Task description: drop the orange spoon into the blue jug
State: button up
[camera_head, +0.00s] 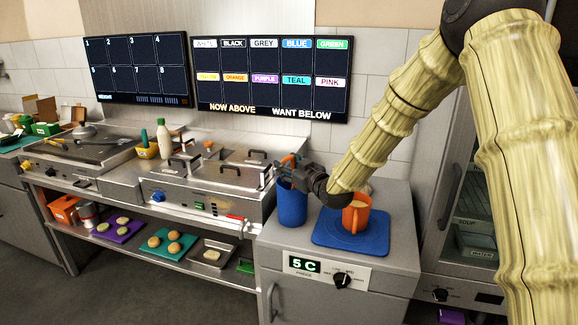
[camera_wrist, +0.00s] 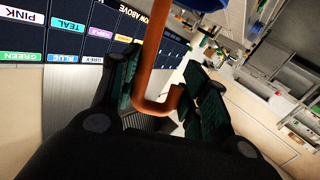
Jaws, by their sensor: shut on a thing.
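The blue jug (camera_head: 292,207) stands upright at the left edge of the grey cabinet. My gripper (camera_head: 284,174) is right at the jug's mouth, partly covering its rim. It is shut on the orange spoon (camera_head: 288,159), whose orange end shows just above the fingers. In the wrist view, the spoon's hooked handle (camera_wrist: 154,70) passes between the green-padded fingers (camera_wrist: 160,100). That picture is upside down, and the handle runs off its top edge. A blue patch there (camera_wrist: 206,4) looks like the jug. The spoon's bowl is hidden, so I cannot tell whether it is inside the jug.
An orange jug (camera_head: 355,216) stands on a blue mat (camera_head: 375,243), right of the blue jug and beneath my arm. Screens (camera_head: 270,80) hang on the wall behind. The cabinet's front strip is clear.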

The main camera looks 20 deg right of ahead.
jog(key=b, duration=0.3)
send_over(289, 192)
jog(key=shift+w+f, duration=0.15)
jog(key=shift+f, duration=1.95)
jog(key=o, duration=1.3)
jog(key=shift+d, duration=0.1)
jog(key=f+v, duration=0.1)
jog(key=v, duration=1.1)
jog(key=shift+r, duration=0.45)
